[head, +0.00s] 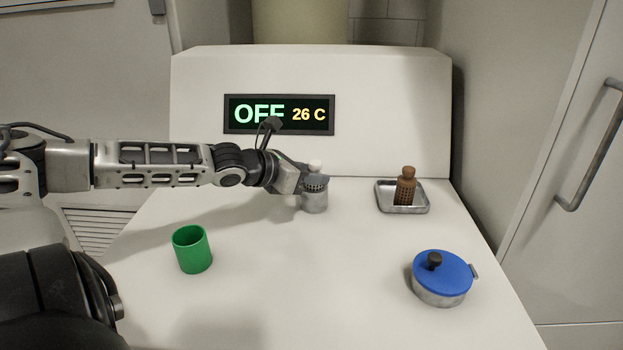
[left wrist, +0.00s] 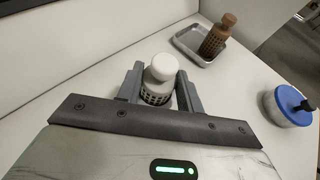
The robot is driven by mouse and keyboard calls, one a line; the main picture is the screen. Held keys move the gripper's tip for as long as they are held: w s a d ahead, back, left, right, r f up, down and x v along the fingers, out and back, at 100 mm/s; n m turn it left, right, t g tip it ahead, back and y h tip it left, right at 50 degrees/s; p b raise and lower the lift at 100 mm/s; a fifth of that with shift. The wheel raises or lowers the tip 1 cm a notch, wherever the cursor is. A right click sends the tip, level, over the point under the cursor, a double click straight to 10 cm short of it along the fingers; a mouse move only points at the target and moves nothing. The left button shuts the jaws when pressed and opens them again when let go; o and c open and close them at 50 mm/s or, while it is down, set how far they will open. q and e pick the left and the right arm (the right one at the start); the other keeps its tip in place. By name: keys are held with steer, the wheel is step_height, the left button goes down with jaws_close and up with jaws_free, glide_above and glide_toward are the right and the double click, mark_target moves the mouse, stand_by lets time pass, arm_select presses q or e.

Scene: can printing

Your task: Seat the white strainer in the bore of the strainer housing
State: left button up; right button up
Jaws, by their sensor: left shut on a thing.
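The white strainer (head: 315,166) has a round white knob and a perforated lower part. It stands upright between the jaws of my left gripper (head: 312,181), which is shut on it. In the left wrist view the strainer (left wrist: 161,69) shows between the two fingers (left wrist: 158,88). The strainer housing (head: 315,203), a grey metal cylinder, is directly below the strainer on the white counter. The fingers hide the join, so I cannot tell how deep the strainer sits in the bore. My right gripper is not in view.
A metal tray (head: 419,209) with a brown strainer (head: 405,187) stands to the right. A pot with a blue lid (head: 445,270) is at the front right, a green cup (head: 192,250) at the front left. A white panel with a display (head: 279,114) stands behind. The counter's middle front is clear.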

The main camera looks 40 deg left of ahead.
arm_select(q)
steer(key=shift+f+b, duration=0.55)
steer(key=shift+b, duration=0.1)
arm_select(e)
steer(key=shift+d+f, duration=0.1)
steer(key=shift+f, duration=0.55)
arm_select(q)
steer(key=o, duration=1.1)
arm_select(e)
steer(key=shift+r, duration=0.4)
arm_select(q)
steer(key=shift+r, duration=0.15)
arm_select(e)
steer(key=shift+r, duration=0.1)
